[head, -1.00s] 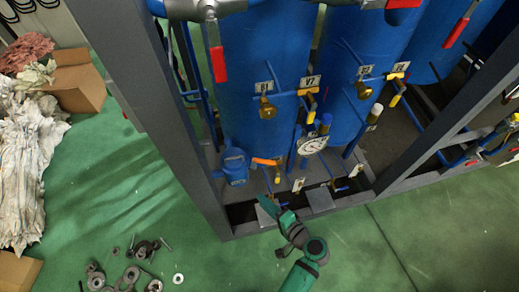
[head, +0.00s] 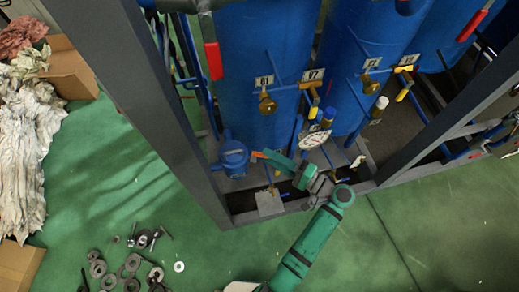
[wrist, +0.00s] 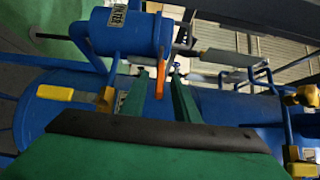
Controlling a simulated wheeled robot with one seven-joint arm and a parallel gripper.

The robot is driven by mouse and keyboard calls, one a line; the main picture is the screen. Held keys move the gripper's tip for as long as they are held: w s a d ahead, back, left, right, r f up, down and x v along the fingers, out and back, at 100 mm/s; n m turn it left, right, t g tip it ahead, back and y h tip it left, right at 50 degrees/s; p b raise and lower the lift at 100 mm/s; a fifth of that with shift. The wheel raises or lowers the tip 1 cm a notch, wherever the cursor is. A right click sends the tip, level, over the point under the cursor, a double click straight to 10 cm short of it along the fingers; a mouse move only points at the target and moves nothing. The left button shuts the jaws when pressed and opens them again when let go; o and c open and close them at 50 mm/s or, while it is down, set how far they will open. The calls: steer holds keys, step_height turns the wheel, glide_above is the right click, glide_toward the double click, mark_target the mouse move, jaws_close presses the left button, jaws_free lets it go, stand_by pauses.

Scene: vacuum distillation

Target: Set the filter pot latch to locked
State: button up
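The filter pot (head: 233,158) is a small blue canister at the foot of the left blue tank, inside the frame. In the wrist view it (wrist: 125,32) is at the upper left, with a partly readable white label. An orange latch handle (wrist: 159,82) shows beside the pot, and its end shows in the head view (head: 257,154). My green gripper (head: 268,158) is beside the pot at the latch. In the wrist view my gripper (wrist: 160,78) is open, its two fingers on either side of the orange handle, which is nearer the left finger. Contact cannot be told.
Blue tanks (head: 262,60) with tagged valves stand behind. A pressure gauge (head: 313,137) is just right of my gripper. The grey frame post (head: 130,80) rises at left. Loose metal rings (head: 130,265) lie on the green floor, with a cardboard box (head: 68,70) farther left.

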steer(key=shift+x, duration=2.6)
steer(key=shift+w+d, duration=0.1)
jaws_close()
